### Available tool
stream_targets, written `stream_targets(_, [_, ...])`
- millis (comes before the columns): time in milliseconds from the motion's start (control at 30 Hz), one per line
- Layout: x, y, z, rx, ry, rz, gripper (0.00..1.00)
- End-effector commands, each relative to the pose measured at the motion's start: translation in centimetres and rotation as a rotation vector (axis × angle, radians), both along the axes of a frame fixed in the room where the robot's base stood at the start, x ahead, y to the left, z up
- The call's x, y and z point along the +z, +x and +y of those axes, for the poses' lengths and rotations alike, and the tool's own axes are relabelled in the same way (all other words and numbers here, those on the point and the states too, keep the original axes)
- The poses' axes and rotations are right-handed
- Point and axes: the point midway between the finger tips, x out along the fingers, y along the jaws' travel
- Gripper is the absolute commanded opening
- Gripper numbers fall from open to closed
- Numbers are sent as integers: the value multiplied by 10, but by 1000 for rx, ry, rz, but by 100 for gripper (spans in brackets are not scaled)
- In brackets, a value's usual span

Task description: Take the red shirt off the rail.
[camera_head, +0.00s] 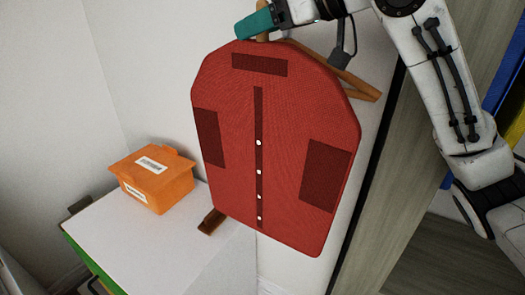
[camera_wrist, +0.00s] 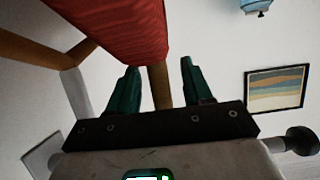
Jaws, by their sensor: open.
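The red shirt (camera_head: 275,150), a stiff panel with dark patches and a row of white buttons, hangs upright on a wooden hanger (camera_head: 357,84). My gripper (camera_head: 252,24) is at the shirt's top edge, its teal fingers beside the hanger's wooden neck. In the wrist view the shirt (camera_wrist: 125,25) fills the upper left. There my gripper (camera_wrist: 159,66) is open, with a wooden bar (camera_wrist: 160,88) between its two fingers; they appear apart from it. I cannot make out the rail in the head view.
An orange box (camera_head: 158,178) with white labels stands on a white-topped cabinet (camera_head: 150,240) to the left. A wood-grain panel (camera_head: 375,225) rises to the right. The wrist view shows a framed picture (camera_wrist: 275,90) on the wall and wooden beams at the left.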

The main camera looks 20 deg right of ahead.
Motion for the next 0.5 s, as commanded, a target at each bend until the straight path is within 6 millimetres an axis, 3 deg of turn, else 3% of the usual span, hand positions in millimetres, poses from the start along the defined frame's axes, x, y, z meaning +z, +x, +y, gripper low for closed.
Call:
stream_targets(100, [0, 0, 0, 0, 0, 0, 49])
stream_targets(500, [0, 0, 0, 0, 0, 0, 11])
